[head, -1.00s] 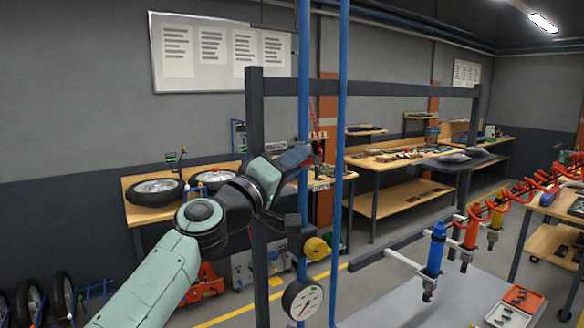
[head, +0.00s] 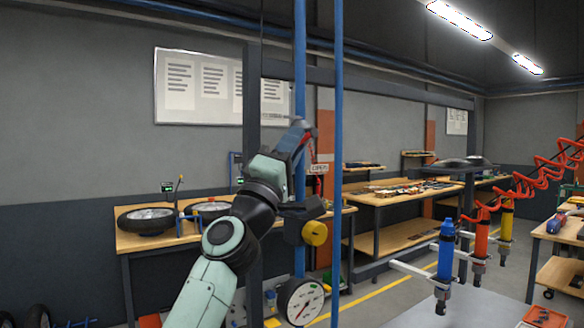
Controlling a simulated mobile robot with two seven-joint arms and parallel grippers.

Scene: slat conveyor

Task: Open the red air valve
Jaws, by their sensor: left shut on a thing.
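The red air valve shows as a small red handle (head: 304,145) by the blue pipe (head: 300,70), above a small white-and-red sign (head: 319,168). My left gripper (head: 297,137) is at the handle, shut on it and tilted steeply upward. Its fingers and wrist hide much of the handle and the valve body, so the handle's exact angle is hard to tell. A yellow round knob (head: 314,233) and a white dial gauge (head: 299,301) sit lower along the pipe. My right gripper is not in view.
A second blue pipe (head: 338,120) runs just right of the valve, and a dark frame post (head: 252,90) stands left. Blue (head: 445,255), red (head: 480,240) and yellow (head: 506,222) tools hang at right below red coiled hoses. Workbenches stand behind.

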